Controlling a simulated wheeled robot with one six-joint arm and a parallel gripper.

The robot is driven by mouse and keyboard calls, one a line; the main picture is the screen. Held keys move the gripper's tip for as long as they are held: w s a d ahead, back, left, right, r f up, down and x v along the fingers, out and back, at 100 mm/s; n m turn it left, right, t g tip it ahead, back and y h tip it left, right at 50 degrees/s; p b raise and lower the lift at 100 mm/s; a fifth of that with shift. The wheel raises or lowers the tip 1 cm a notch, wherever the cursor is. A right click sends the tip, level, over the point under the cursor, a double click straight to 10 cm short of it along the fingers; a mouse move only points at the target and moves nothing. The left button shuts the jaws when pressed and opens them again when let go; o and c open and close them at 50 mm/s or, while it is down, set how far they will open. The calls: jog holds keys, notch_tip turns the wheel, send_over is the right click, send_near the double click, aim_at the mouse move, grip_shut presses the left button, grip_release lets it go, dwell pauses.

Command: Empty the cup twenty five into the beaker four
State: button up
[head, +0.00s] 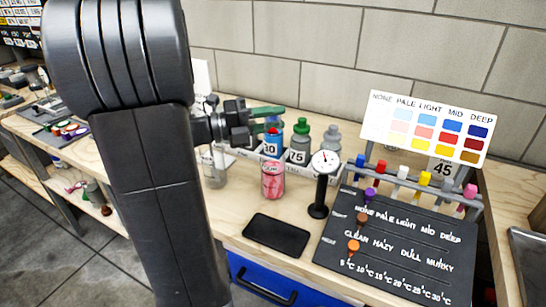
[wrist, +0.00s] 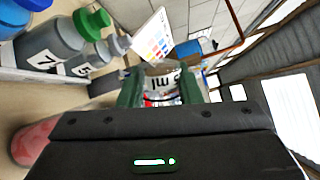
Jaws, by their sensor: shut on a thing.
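My gripper (head: 278,118) is in the air above the bench, left of the color chart, with its green fingers spread sideways in the head view. In the wrist view, my gripper (wrist: 160,92) is shut on a small cup (wrist: 162,82) with a white label reading "ml"; its number is not readable. The cup is hard to make out in the head view. A clear glass vessel (head: 214,168) stands on the bench beside my arm, partly hidden by it. I cannot read a number on it, so I cannot tell whether it is beaker four.
Numbered bottles (head: 298,150) stand in a rack under my gripper. In front are a pink can (head: 272,181), a dial gauge (head: 326,162), a black pad (head: 276,236) and a peg board (head: 400,245). A color chart (head: 425,128) stands at the right.

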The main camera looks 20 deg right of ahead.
jog(key=shift+s+a+r+m+b, duration=0.15)
jog(key=shift+m+b, duration=0.75)
jog(key=shift+b, duration=0.9)
jog(key=shift+s+a+f+m+g+h+b, duration=0.15)
jog(key=shift+f+m+b, duration=0.4)
jog(key=shift+b, duration=1.05)
jog(key=shift+s+d+f+m+g+h+b, duration=0.1)
jog(key=shift+s+f+m+g+b, duration=0.15)
jog(key=shift+m+b, duration=0.9)
jog(key=shift+s+a+f+m+g+h+b, duration=0.15)
jog(key=shift+f+b, duration=0.3)
jog(key=shift+b, duration=1.55)
jog(key=shift+d, duration=0.1)
notch_tip(320, 180, up, 2)
jog(key=n+p, duration=0.1)
jog(key=p, duration=0.3)
jog(key=shift+w, duration=0.15)
jog(key=p, duration=0.1)
jog(key=r+n+p, duration=0.1)
jog(key=p, duration=0.1)
jog(key=shift+w+d, duration=0.15)
jog(key=p, duration=0.1)
jog(key=n+p, duration=0.1)
jog(key=p, duration=0.1)
jog(key=shift+w+d+r+n+y, duration=0.1)
jog(key=shift+r+n+y, duration=0.15)
jog(key=shift+r+y, duration=0.05)
jog(key=shift+f, duration=0.4)
